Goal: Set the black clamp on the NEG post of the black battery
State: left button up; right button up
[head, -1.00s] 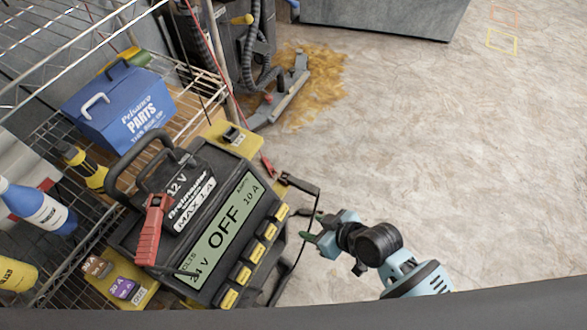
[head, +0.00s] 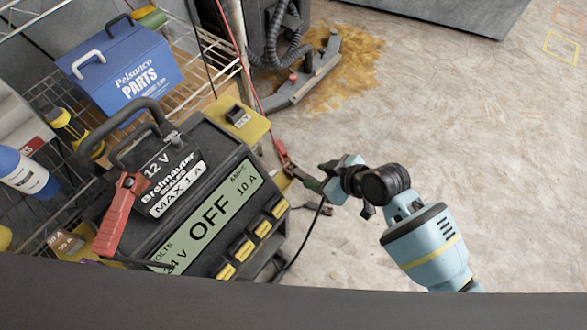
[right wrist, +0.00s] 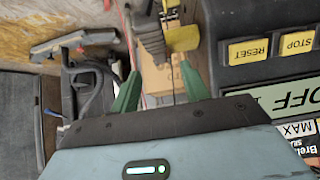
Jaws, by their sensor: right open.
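The black battery (head: 168,170) with a 12 V label sits upright at the charger's upper left. A small grey post (head: 174,139) shows at its top right; I cannot read whether it is marked NEG. The red clamp (head: 118,218) is at the battery's left side. The black clamp (head: 289,168) is beside the charger's right edge, close to my right gripper (head: 318,178). In the right wrist view, the dark clamp (right wrist: 150,35) lies ahead, roughly between the green fingertips (right wrist: 158,85). The right gripper is open, with no visible grip on it. My left gripper is out of view.
The charger (head: 208,217), its display reading OFF, stands on a wire shelf with yellow buttons facing right. A blue parts box (head: 120,72) and a spray bottle (head: 28,175) are to the left. A floor-cleaner nozzle (head: 305,80) lies at the back. The floor at right is clear.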

aim_at(300, 173)
jog(key=shift+w+a+f, duration=0.25)
jog(key=shift+a+f, duration=0.1)
jog(key=shift+f, duration=0.1)
jog(key=b+x, duration=0.2)
jog(key=x, duration=0.1)
jog(key=shift+w+a+f, duration=0.1)
jog(key=shift+a+f, duration=0.05)
jog(key=shift+a, duration=0.1)
jog(key=shift+w+a+f, duration=0.25)
jog(key=shift+a+f, duration=0.1)
jog(key=shift+f, duration=0.05)
jog(key=shift+r, duration=0.1)
grip_shut()
